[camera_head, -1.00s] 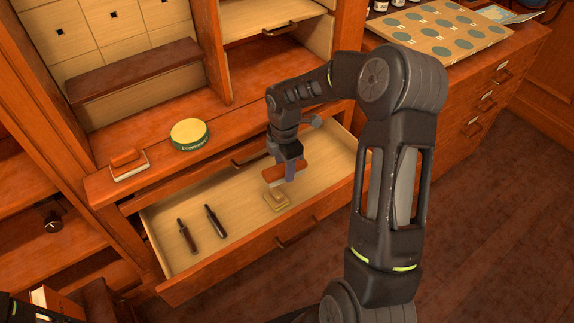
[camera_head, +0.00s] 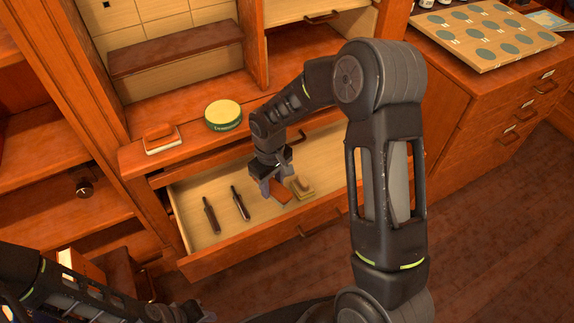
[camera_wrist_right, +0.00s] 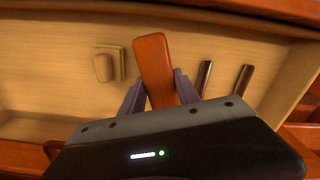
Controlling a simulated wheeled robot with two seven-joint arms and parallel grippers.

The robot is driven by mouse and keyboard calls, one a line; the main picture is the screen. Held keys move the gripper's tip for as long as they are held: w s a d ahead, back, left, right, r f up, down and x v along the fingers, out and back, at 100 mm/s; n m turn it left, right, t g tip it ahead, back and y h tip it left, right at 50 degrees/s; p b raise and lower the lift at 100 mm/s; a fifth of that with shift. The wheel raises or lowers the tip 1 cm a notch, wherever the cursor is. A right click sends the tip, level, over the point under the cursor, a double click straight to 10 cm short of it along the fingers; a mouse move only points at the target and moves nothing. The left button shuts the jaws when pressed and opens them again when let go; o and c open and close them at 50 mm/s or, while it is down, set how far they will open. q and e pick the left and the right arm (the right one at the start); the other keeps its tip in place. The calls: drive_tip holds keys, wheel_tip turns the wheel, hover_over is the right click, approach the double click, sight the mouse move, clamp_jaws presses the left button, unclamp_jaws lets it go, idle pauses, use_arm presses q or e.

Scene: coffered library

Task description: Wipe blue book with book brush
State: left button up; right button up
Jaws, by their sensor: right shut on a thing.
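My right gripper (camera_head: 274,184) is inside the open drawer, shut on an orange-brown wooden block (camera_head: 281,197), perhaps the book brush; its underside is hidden. In the right wrist view the block (camera_wrist_right: 154,65) stands up between my two fingers (camera_wrist_right: 159,92). A similar brush with an orange-brown back and pale base (camera_head: 162,139) lies on the ledge above. My left arm enters at the lower left; its gripper (camera_head: 190,312) is at the bottom edge, too unclear to read. I cannot make out a blue book.
The pulled-out drawer (camera_head: 222,244) holds two dark-handled tools (camera_head: 225,209) and a tan block on a yellowish base (camera_head: 299,186), just right of the held block. A green round tin (camera_head: 223,115) stands on the ledge. A board with green discs (camera_head: 488,35) lies on the right cabinet.

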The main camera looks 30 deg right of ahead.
drive_tip(key=a+m, duration=0.1)
drive_tip(key=a+f+m, duration=0.1)
drive_tip(key=a+m, duration=0.1)
drive_tip(key=shift+s+a+f, duration=0.1)
drive_tip(key=shift+a+f, duration=0.05)
wheel_tip(320, 180, up, 10)
drive_tip(key=p, duration=1)
